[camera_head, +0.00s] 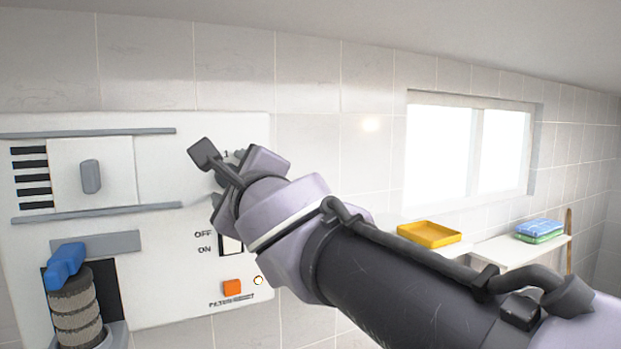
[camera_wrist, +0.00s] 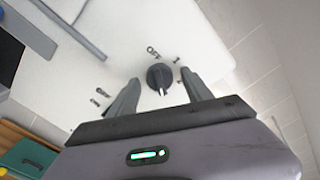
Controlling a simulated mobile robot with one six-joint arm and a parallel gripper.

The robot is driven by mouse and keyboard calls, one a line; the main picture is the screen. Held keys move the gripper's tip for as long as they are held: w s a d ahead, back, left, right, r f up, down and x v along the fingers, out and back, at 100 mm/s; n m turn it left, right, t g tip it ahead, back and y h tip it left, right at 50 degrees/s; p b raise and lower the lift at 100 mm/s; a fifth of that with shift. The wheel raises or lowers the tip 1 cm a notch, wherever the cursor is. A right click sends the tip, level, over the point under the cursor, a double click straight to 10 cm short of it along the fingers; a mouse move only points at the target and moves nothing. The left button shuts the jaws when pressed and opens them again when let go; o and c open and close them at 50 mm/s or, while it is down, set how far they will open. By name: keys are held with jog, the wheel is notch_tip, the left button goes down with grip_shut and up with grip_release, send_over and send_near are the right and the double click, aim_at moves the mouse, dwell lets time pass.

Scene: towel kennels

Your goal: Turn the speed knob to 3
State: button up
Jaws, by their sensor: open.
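The speed knob (camera_wrist: 159,77) is a dark grey round dial on a white panel (camera_head: 160,290). In the wrist view, OFF and 1 are printed near its upper side. A white mark on it faces the bottom of the picture; the number there cannot be read. My gripper (camera_wrist: 159,84) is open, one finger on each side of the knob, with visible gaps. Contact cannot be confirmed. In the head view my gripper (camera_head: 237,182) is at the panel's right side and mostly hides the knob.
The panel also carries an OFF/ON switch (camera_head: 231,244), an orange button (camera_head: 232,288), a grey sliding handle (camera_head: 90,176) and a blue handle (camera_head: 65,266) above a banded cylinder. A yellow tray (camera_head: 429,234) and folded towels (camera_head: 539,230) sit on shelves at right.

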jog(key=p+v, duration=0.5)
jog(key=v, duration=1.2)
jog(key=shift+s+d, duration=0.15)
jog(key=shift+d, duration=0.05)
jog(key=shift+f, duration=0.15)
jog(key=s+d+f+n+g+h+b, duration=0.1)
jog(key=d+f+n+g+b, duration=0.15)
jog(key=f+b, duration=0.65)
jog(key=d+f+n+g+h+b, duration=0.15)
jog(key=f+n+b, duration=0.25)
jog(key=f, duration=1.1)
jog(key=s+d+f+n+g+b, duration=0.1)
jog(key=d+f+n+b, duration=0.2)
jog(key=f+b, duration=0.55)
jog(key=s+d+f+n+g+h+b, duration=0.1)
jog(key=s+d+f+b, duration=0.1)
jog(key=f, duration=0.6)
jog(key=s+d+f+n+g+h+b, duration=0.1)
jog(key=s+d+f+g+h+b, duration=0.1)
jog(key=d+f, duration=0.3)
jog(key=s+d+f+n+g+h+b, duration=0.1)
jog(key=s+d+f+n+b, duration=0.1)
jog(key=f, duration=1.1)
jog(key=shift+s+d+g+h+b, duration=0.35)
jog(key=shift+s+d+b, duration=0.4)
jog(key=shift+s+d, duration=0.15)
